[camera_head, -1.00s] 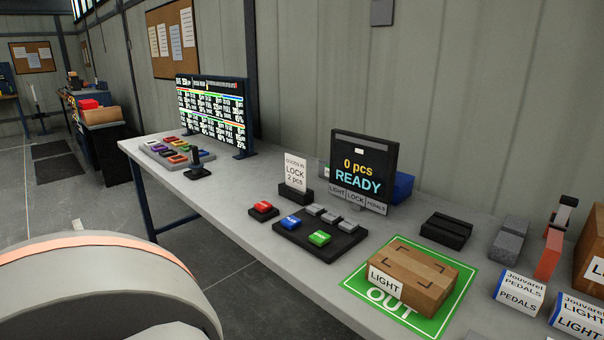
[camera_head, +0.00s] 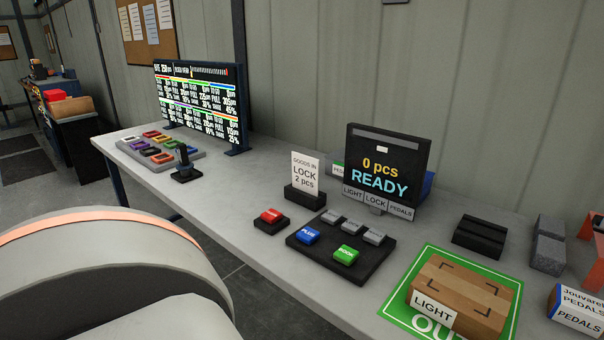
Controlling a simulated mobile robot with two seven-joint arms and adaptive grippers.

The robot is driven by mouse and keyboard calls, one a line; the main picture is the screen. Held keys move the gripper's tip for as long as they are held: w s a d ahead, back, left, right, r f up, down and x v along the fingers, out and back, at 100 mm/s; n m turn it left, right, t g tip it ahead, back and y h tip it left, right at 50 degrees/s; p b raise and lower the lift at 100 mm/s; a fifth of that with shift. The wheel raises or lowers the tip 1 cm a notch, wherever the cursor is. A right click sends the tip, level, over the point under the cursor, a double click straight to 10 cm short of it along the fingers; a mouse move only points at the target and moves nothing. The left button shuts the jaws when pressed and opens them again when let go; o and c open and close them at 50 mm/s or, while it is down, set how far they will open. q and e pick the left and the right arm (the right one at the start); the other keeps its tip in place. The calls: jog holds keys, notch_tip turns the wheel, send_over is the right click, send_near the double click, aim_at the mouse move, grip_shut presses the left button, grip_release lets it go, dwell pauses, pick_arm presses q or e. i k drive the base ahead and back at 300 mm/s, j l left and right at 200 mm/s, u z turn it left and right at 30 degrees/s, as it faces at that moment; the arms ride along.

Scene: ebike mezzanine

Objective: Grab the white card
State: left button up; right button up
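The white card (camera_head: 305,174) stands upright in a small black holder (camera_head: 305,198) on the grey table. Its print reads "GOODS IN LOCK 2 pcs". It stands left of the black display and behind the button pad. Neither of my grippers shows in the head view. Nothing covers the front of the card.
A display reading "0 pcs READY" (camera_head: 384,165) stands right of the card. A button pad (camera_head: 342,248) and red button (camera_head: 271,216) are in front. A large screen (camera_head: 203,102) stands at the left.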

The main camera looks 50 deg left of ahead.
aim_at(305, 169)
jog(key=j+z, duration=0.1)
jog(key=j, duration=1.8)
jog(key=k, duration=0.1)
